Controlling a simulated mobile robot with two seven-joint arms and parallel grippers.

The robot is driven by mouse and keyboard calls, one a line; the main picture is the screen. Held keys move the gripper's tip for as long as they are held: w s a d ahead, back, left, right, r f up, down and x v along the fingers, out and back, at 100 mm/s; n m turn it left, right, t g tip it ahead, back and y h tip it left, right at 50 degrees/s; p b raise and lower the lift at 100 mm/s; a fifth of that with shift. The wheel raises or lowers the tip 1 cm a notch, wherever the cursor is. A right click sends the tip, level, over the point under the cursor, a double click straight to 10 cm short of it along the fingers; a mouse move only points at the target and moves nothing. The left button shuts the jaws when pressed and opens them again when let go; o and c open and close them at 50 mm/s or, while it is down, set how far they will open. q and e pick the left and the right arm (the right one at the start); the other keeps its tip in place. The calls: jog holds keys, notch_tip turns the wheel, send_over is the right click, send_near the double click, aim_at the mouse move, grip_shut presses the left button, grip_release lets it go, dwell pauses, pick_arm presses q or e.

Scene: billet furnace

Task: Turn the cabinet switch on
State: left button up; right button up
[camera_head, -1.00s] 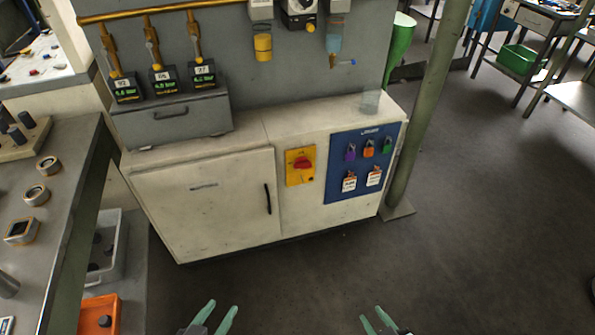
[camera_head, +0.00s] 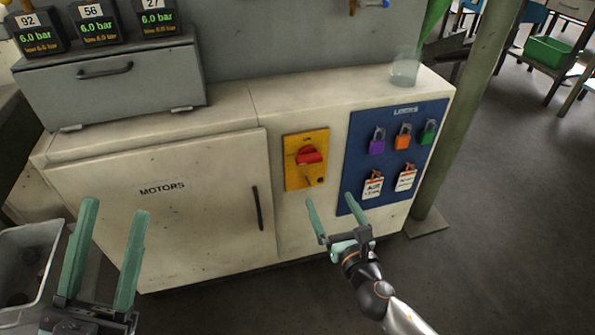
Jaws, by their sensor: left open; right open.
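The cabinet switch is a red rotary handle (camera_head: 309,155) on a yellow plate (camera_head: 292,174) on the cabinet front. The cream cabinet (camera_head: 160,225) has a door marked MOTORS to the left of the switch. My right gripper (camera_head: 331,212) is open and empty, in front of the cabinet, below and a little right of the switch in the picture. It does not appear to touch anything. My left gripper (camera_head: 112,222) is open and empty at the lower left, in front of the MOTORS door. The switch is fully in view.
A blue board (camera_head: 392,155) with several coloured padlocks and two tags is right of the switch. A grey drawer box (camera_head: 110,80) with gauges stands on the cabinet. A clear cup (camera_head: 405,70) stands at its right end. A green post (camera_head: 470,120) rises at right. A grey bin (camera_head: 25,275) is at lower left.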

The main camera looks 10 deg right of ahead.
aim_at(311, 162)
jog(key=shift+n, duration=0.4)
jog(key=w+b, duration=0.1)
jog(key=w, duration=0.7)
jog(key=w+b, duration=0.1)
jog(key=w, duration=0.4)
jog(key=shift+w+a+b, duration=0.1)
jog(key=shift+a+b, duration=0.2)
jog(key=shift+b, duration=0.05)
jog(key=c, duration=1.1)
jog(key=shift+c, duration=0.2)
